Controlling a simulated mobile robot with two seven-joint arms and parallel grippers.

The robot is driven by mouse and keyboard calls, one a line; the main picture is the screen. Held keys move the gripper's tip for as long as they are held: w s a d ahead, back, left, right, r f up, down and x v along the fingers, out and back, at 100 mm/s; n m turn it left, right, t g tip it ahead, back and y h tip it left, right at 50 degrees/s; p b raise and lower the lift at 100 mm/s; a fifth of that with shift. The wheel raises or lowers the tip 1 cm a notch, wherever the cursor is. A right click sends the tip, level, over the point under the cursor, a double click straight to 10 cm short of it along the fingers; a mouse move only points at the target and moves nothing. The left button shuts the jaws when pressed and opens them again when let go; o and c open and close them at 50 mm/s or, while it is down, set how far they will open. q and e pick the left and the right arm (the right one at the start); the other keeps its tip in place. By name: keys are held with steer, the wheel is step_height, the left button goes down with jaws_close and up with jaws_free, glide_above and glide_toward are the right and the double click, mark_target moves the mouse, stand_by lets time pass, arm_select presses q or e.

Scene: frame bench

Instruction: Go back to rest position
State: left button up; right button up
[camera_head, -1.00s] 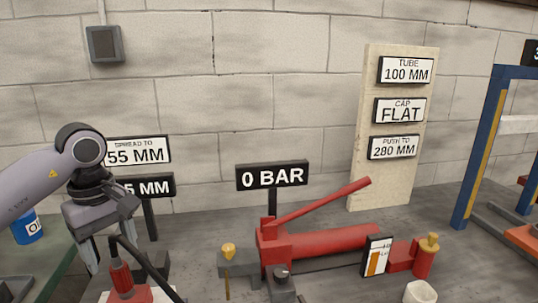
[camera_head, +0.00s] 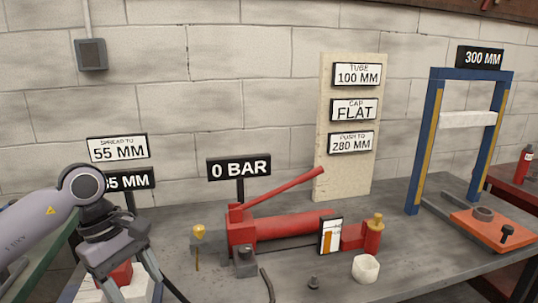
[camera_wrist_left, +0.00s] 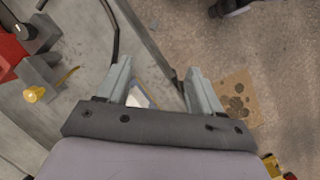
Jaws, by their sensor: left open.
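My left gripper (camera_head: 132,283) is open at the lower left of the head view, in front of a red tool (camera_head: 122,272) on a pale block that it partly covers. In the left wrist view the jaws (camera_wrist_left: 158,82) are apart with nothing gripped between them, over the bench edge and floor. My right gripper is in neither view.
A red hand pump (camera_head: 285,230) with a raised lever lies on the grey bench, its sign reading 0 BAR (camera_head: 239,168). A white cup (camera_head: 366,268) stands at the front. A blue press frame (camera_head: 426,140) is at right. Stained cardboard (camera_wrist_left: 238,98) lies on the floor.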

arm_select(q)
steer(key=s+d+r+n+h+p, duration=0.1)
steer(key=s+d+n+h, duration=0.2)
steer(key=d+n+h, duration=0.45)
steer(key=s+d+r+n+h+p, duration=0.1)
steer(key=s+d+n+h, duration=0.25)
steer(key=d+h, duration=0.65)
steer(key=w+a+f+n+t+y+p, duration=0.1)
steer(key=a+f+n+t+y, duration=0.4)
steer(key=n, duration=0.7)
steer(key=w+a+f+n+t+y+p, duration=0.1)
steer(key=f+n+t+y, duration=0.15)
steer(key=n+t, duration=0.65)
steer(key=w+a+f+n+t+y+p, duration=0.1)
steer(key=a+f+n+t+y, duration=0.3)
steer(key=n, duration=1)
steer(key=s+a+f+n+g+y, duration=0.2)
steer(key=s+f+n+g+y, duration=0.1)
steer(key=s+f+n, duration=0.3)
steer(key=s+a+f+n+g+y, duration=0.3)
steer(key=s+f+n+g+y, duration=0.1)
steer(key=s+f, duration=0.3)
steer(key=shift+s+f+n, duration=0.3)
steer(key=shift+f+n, duration=0.15)
steer(key=shift+n, duration=0.45)
